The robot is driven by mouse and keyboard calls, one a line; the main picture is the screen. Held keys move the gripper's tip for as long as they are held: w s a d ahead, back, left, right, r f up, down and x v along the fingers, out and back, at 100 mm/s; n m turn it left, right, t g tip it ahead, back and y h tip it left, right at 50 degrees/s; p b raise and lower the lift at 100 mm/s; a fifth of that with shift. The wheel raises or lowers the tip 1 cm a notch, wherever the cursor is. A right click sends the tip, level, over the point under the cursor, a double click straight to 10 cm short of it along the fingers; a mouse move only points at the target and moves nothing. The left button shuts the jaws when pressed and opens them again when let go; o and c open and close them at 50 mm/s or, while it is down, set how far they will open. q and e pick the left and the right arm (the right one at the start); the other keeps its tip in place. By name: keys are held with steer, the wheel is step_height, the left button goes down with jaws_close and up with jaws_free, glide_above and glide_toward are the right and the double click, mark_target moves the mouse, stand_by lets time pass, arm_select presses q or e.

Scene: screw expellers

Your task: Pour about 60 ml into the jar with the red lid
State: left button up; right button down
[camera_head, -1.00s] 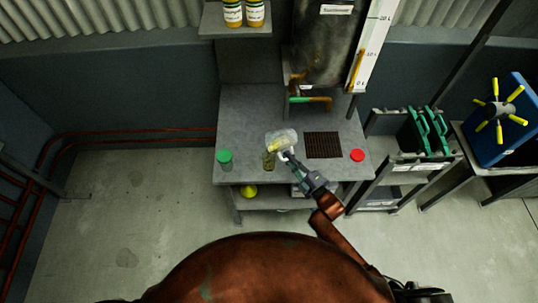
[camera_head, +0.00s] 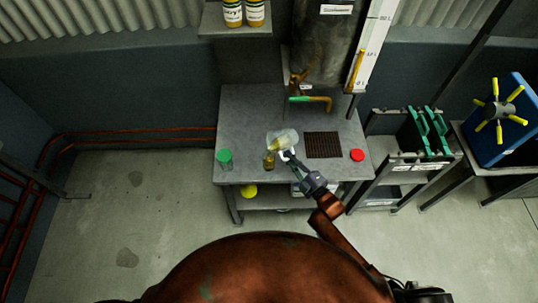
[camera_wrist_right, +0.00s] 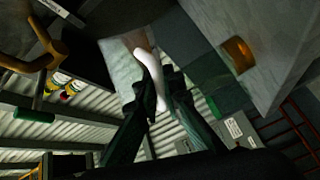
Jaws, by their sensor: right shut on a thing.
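My right gripper (camera_head: 293,158) is shut on the white handle (camera_wrist_right: 150,72) of a clear jug (camera_head: 287,136). The jug is tilted above the table, with yellow liquid towards its lower left side. A small open jar (camera_head: 269,160) with amber liquid stands just below and left of the jug; an amber patch, probably this jar (camera_wrist_right: 238,55), shows in the right wrist view. I cannot tell whether a stream is running. A red lid (camera_head: 357,155) is at the table's right; no jar body is clear under it. My left gripper is not in view.
A jar with a green lid (camera_head: 224,156) stands at the left of the grey table (camera_head: 245,115). A dark grate (camera_head: 323,145) lies right of the jug. A tank with a tap (camera_head: 312,99) is behind. A shelf (camera_head: 225,22) holds two bottles.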

steer(key=shift+s+a+r+m+p, duration=0.1)
steer(key=shift+r+m+p, duration=0.25)
steer(key=shift+m+p, duration=0.55)
steer(key=shift+m, duration=0.4)
steer(key=shift+a+f, duration=0.1)
steer(key=shift+f, duration=0.05)
steer(key=shift+s+a+f+m, duration=0.2)
steer(key=shift+f+m, duration=0.1)
steer(key=shift+m, duration=0.5)
steer(key=shift+r+m, duration=0.3)
steer(key=shift+m, duration=0.1)
